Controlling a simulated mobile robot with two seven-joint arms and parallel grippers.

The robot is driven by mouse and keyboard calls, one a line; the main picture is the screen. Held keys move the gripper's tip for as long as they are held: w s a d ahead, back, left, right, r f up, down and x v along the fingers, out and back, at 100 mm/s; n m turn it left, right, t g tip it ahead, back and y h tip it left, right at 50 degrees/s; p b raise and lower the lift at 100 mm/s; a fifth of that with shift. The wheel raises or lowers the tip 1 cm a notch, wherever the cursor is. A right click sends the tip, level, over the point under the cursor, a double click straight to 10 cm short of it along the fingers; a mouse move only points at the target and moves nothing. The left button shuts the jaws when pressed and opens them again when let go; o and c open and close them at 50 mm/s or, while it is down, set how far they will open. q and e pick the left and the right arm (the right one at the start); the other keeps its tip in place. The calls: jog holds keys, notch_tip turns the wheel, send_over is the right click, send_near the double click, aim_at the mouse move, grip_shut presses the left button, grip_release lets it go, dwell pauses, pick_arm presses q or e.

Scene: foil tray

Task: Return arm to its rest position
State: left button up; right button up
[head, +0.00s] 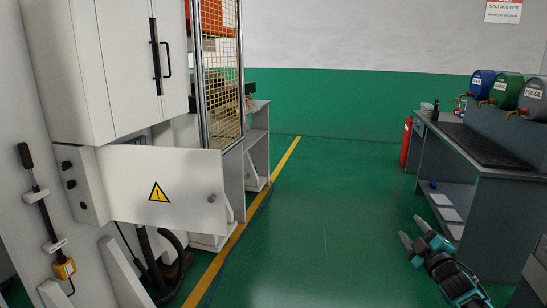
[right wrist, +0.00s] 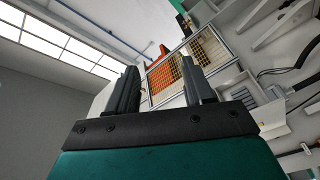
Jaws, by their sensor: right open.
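My right gripper (head: 411,232) is at the lower right of the head view, over the green floor. Its two grey fingers are apart, with nothing between them. In the right wrist view the same gripper (right wrist: 160,88) shows two dark fingers spread wide, with a wall and a yellow mesh guard behind them. My right arm comes in from the bottom edge of the head view. My left gripper is not in view. No foil tray can be made out.
A white machine cabinet (head: 150,190) with a warning sign stands at left, beside a yellow mesh guard (head: 222,90). A grey workbench (head: 485,160) with several drums stands at right, near a red extinguisher (head: 406,142). The green floor (head: 310,220) between them is clear.

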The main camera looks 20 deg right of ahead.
jog(key=s+a+f+n+g+y, duration=0.1)
jog(key=s+a+f+g+y, duration=0.15)
jog(key=a+f, duration=0.45)
jog(key=s+a+f+g+y, duration=0.1)
jog(key=s+a+f+y, duration=0.25)
jog(key=a, duration=0.65)
jog(key=s+a+f+g+y, duration=0.1)
jog(key=s+a+f+g, duration=0.1)
jog(key=s+a+f, duration=0.35)
jog(key=s+a+f+g+y, duration=0.2)
jog(key=s+a, duration=0.4)
jog(key=a, duration=0.5)
jog(key=a+m, duration=0.5)
jog(key=a, duration=0.5)
jog(key=shift+s+m+t, duration=0.3)
jog(key=shift+t, duration=0.15)
